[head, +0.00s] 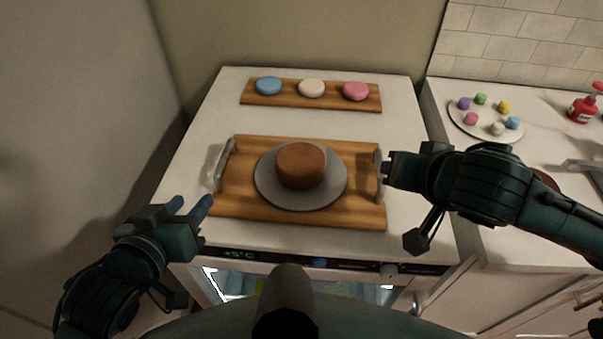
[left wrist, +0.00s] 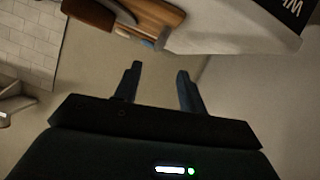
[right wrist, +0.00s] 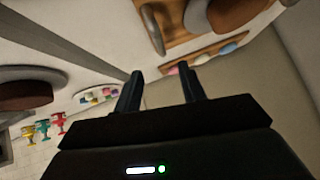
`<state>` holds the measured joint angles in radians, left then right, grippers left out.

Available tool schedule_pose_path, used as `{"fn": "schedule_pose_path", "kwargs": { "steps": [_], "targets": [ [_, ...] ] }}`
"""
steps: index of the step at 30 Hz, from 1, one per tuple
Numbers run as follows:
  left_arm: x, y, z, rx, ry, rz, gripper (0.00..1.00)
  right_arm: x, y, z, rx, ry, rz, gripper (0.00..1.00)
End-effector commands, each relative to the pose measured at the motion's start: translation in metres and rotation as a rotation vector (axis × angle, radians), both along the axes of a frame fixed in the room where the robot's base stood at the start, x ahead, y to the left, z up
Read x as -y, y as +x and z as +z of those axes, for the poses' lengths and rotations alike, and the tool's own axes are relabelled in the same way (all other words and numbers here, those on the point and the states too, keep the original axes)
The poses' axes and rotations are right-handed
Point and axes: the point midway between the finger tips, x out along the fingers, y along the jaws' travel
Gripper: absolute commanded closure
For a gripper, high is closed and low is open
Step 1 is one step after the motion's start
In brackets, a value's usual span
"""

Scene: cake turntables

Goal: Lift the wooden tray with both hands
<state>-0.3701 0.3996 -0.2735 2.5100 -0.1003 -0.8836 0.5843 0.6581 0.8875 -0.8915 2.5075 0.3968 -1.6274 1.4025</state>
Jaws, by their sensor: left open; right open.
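The wooden tray (head: 250,205) lies on the white counter with a metal handle at each side. A grey round turntable (head: 318,200) with a brown cake (head: 301,165) stands on it. My left gripper (head: 189,205) is open and empty, in front and left of the left handle (head: 223,164), apart from it. My right gripper (head: 386,172) is open at the right handle (head: 378,170); I cannot tell if its fingers are around it. The tray also shows at the top of the left wrist view (left wrist: 150,15) and the right wrist view (right wrist: 180,30).
A smaller wooden board (head: 270,101) with blue, cream and pink discs lies behind the tray. A wall stands at the left.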

Motion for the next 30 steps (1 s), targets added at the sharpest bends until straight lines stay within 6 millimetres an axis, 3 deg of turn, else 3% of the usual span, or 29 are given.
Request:
{"fn": "schedule_pose_path", "kwargs": {
  "steps": [14,30],
  "targets": [
    [0.001,0.007,-0.003,0.000,0.002,-0.001,0.59,0.000,0.006,-0.006,-0.002,0.000,-0.002,0.59],
    [0.021,0.094,-0.038,0.001,0.001,0.000,0.59,-0.004,0.074,-0.072,-0.001,-0.001,-0.002,0.59]
  ]
}}
